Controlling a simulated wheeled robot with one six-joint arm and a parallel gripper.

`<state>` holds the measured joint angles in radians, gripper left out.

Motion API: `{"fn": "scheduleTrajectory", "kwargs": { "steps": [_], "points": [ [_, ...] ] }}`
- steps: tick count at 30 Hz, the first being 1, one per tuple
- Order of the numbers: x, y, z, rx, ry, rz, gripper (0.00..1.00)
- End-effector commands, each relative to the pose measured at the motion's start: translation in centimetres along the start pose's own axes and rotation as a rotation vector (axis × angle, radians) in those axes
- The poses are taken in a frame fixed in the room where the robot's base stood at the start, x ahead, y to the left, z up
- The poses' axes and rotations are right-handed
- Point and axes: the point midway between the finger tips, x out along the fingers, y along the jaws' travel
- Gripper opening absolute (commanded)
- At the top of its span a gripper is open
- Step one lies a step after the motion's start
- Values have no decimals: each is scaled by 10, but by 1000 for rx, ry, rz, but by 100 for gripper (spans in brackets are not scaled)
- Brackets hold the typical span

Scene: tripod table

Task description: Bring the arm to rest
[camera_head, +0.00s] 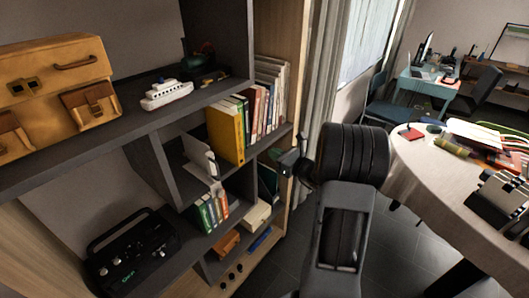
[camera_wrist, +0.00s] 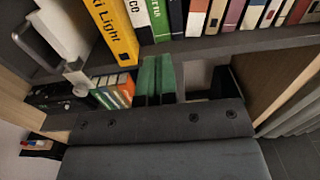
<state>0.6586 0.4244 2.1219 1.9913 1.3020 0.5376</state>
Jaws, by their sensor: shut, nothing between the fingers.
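My arm rises from the bottom of the head view, right of centre. My gripper (camera_head: 290,163) shows small and dark at its left end, partly hidden behind the thick black wrist joint. It is shut and empty. It is in front of the right end of the dark shelf unit (camera_head: 190,112), close to the lower books.
The shelves hold a tan bag (camera_head: 60,75), a white toy ship (camera_head: 166,94), a black radio (camera_head: 135,255) and books. A round table (camera_head: 425,170) with a cloth and several items stands close on the right. A blue desk (camera_head: 428,88) and chairs are farther back. Dark floor shows between shelf and table.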

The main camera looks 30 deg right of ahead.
Motion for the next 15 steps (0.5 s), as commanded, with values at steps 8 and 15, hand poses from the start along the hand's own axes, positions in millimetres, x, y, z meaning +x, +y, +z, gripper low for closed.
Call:
{"fn": "scheduleTrajectory", "kwargs": {
  "steps": [8,15],
  "points": [
    [-12,1,0,0,1,2,0],
    [-18,30,-34,-168,160,148,0]
  ]
}}
